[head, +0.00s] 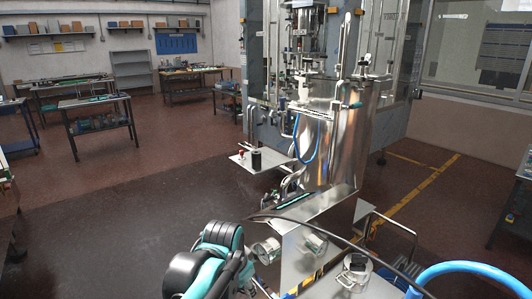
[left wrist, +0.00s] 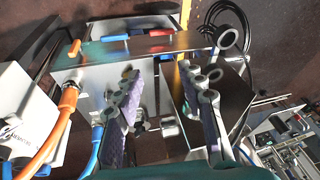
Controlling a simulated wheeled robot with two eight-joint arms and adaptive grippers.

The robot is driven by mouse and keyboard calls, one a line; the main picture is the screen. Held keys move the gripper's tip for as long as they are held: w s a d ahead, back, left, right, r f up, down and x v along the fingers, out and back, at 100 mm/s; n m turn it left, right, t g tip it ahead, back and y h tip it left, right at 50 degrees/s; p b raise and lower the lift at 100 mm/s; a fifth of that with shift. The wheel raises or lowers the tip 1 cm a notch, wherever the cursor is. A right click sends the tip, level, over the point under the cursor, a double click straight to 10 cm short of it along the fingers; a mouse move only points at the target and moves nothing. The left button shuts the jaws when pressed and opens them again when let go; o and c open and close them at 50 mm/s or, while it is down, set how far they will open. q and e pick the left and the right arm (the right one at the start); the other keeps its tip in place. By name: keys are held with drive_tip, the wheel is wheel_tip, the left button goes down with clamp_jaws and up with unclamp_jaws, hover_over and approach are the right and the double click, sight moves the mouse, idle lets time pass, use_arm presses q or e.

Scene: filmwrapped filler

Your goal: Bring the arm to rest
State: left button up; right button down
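My left arm (head: 212,262), teal and black, shows at the bottom of the head view, in front of the steel machine. In the left wrist view my left gripper (left wrist: 160,85) has its two grey, padded fingers spread well apart, with nothing between them. Behind the fingers are a metal box (left wrist: 85,70) and a small metal cylinder (left wrist: 170,126). I cannot tell how far the fingertips are from these. My right gripper is not in view.
A tall steel vessel (head: 340,140) stands before a glazed machine. An orange hose (left wrist: 62,120) and a blue hose (left wrist: 96,145) run beside the left gripper. Open dark floor (head: 120,235) lies to the left.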

use_arm(q)
drive_tip(key=s+a+f+n+t, duration=0.1)
drive_tip(key=s+a+n, duration=0.1)
drive_tip(key=s+a, duration=0.2)
drive_tip(key=s+a+f+n+t, duration=0.1)
drive_tip(key=s+a+f+n, duration=0.1)
drive_tip(key=s, duration=0.4)
drive_tip(key=s+a+f+n+t+y, duration=0.1)
drive_tip(key=s+a+f+n, duration=0.1)
drive_tip(key=s+a+n, duration=0.2)
drive_tip(key=shift+s+a, duration=0.75)
drive_tip(key=shift+a, duration=0.1)
drive_tip(key=shift+w+r, duration=0.1)
idle(2.6)
